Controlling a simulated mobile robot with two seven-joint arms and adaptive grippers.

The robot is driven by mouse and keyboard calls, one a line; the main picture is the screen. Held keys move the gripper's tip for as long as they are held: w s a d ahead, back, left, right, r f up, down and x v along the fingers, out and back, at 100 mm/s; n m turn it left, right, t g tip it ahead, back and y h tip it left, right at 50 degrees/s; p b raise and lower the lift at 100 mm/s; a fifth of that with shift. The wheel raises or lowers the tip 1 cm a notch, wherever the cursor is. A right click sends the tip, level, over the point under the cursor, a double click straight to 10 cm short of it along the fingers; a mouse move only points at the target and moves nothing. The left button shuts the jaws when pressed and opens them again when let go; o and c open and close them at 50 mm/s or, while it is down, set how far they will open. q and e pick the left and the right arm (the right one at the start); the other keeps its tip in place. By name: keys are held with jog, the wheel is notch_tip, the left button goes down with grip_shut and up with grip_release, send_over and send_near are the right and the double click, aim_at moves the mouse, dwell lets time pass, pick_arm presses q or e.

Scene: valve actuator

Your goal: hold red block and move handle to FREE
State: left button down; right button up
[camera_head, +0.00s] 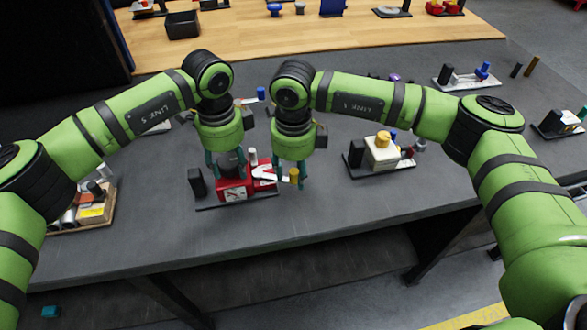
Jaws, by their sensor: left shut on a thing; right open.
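A valve actuator with a red block (232,189) stands on a dark base plate near the table's front edge, in the middle of the head view. My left gripper (226,170) points down over the red block and is shut on it. A pale lever handle with a yellow knob (293,175) reaches out to the right from the red body. My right gripper (289,182) points down around the knob end, open, with fingers on either side. I cannot tell whether they touch it. The lettering on the block is too small to read.
The grey table (340,215) is clear in front. A fixture with a cream block (381,152) stands to the right. A tray of parts (95,213) is at the left edge. Other fixtures, one with a blue part (483,71), stand further back. My two wrists are close together.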

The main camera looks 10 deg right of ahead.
grip_shut()
jog(key=shift+w, duration=0.2)
jog(key=w+n, duration=0.1)
jog(key=n, duration=0.1)
jog(key=shift+w+d+n, duration=0.3)
jog(key=shift+w+n, duration=0.05)
jog(key=shift+n, duration=0.05)
jog(key=w+n, duration=0.2)
jog(key=shift+d+n, duration=0.1)
jog(key=shift+n, duration=0.2)
jog(key=w+n, duration=0.1)
jog(key=n, duration=0.1)
jog(key=w+n, duration=0.2)
jog(key=shift+a, duration=0.35)
jog(key=shift+w+a+n, duration=0.2)
jog(key=shift+w+n, duration=0.1)
jog(key=shift+w, duration=0.1)
jog(key=shift+w+a, duration=0.1)
jog(key=shift+w, duration=0.05)
